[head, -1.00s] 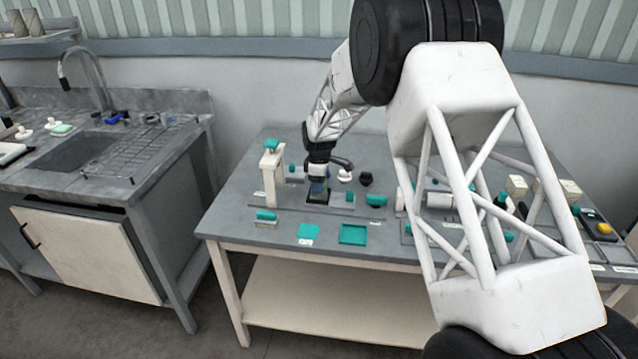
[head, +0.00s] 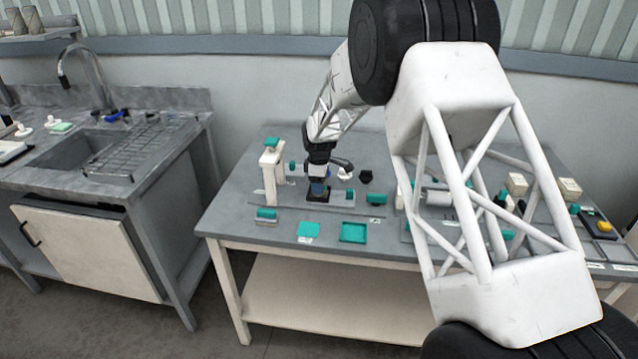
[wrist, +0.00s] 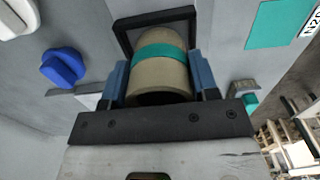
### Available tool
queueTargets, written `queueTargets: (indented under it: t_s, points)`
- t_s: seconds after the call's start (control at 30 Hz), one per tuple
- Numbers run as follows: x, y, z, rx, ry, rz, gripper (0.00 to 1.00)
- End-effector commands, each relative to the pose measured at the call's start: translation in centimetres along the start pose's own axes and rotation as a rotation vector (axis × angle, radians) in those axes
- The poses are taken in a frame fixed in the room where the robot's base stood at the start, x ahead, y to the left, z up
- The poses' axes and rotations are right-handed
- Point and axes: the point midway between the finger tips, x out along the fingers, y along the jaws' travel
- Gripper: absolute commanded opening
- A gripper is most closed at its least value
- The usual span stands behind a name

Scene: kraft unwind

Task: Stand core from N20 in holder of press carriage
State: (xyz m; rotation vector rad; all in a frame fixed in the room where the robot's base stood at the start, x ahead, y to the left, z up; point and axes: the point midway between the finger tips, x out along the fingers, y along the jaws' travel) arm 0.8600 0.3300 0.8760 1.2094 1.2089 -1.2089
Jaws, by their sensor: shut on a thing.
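The core (wrist: 160,72) is a tan cardboard tube with a teal band, seen from its open end in the wrist view. My gripper (wrist: 162,80) is shut on it, with a blue finger on each side. A black square holder (wrist: 122,38) shows just beyond the core's far end. I cannot tell whether the core's end is inside the holder or just above it. In the head view my gripper (head: 318,186) points down at the dark holder (head: 313,196) on the table's left part. The core is mostly hidden there.
A cream post with a teal top (head: 271,170) stands close left of my gripper. A flat teal square (head: 308,231) and a teal tray (head: 353,232) lie in front. A label reading N20 (wrist: 311,22) shows in the wrist view, beside a teal patch. A blue knob (wrist: 63,68) is at left.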

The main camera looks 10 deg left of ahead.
Motion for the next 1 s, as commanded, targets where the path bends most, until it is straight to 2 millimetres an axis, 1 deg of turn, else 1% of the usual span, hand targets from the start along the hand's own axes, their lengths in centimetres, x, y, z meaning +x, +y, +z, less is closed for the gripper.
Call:
queueTargets:
  t_s: [0.47,1.0]
  points:
    - [0.09,0.0,0.0,0.0,0.0,0.0,0.31]
    - [0.65,0.0,0.0,0.0,0.0,0.0,0.31]
